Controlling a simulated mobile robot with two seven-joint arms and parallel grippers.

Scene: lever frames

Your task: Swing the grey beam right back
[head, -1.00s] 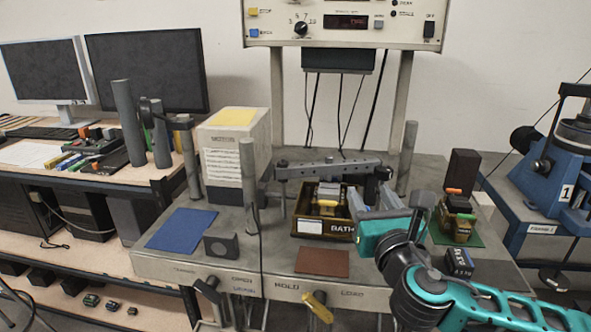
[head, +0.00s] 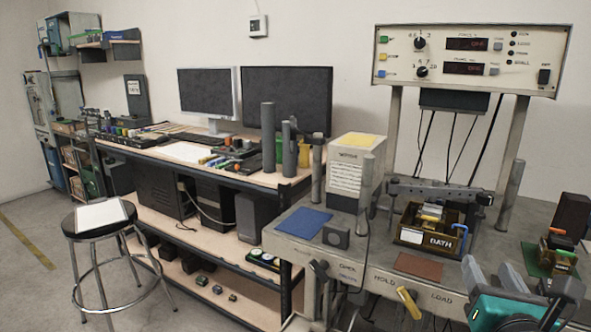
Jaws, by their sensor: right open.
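The grey beam (head: 437,191) is a long perforated bar. It lies level across the back of the grey bench, just behind and above the box marked BATH (head: 425,238). A dark block hangs at its right end. My right gripper (head: 492,277) is at the bottom right edge, in front of the bench, with its two pale fingers apart and nothing between them. It is nearer to me than the beam and clear of it. My left gripper is out of view.
Upright grey posts (head: 511,195) stand on the bench (head: 345,262). A white box with a yellow top (head: 357,141), a blue mat (head: 303,223) and a brown mat (head: 418,266) are on it. Dark blocks stand at the right. A stool (head: 98,216) is at the left.

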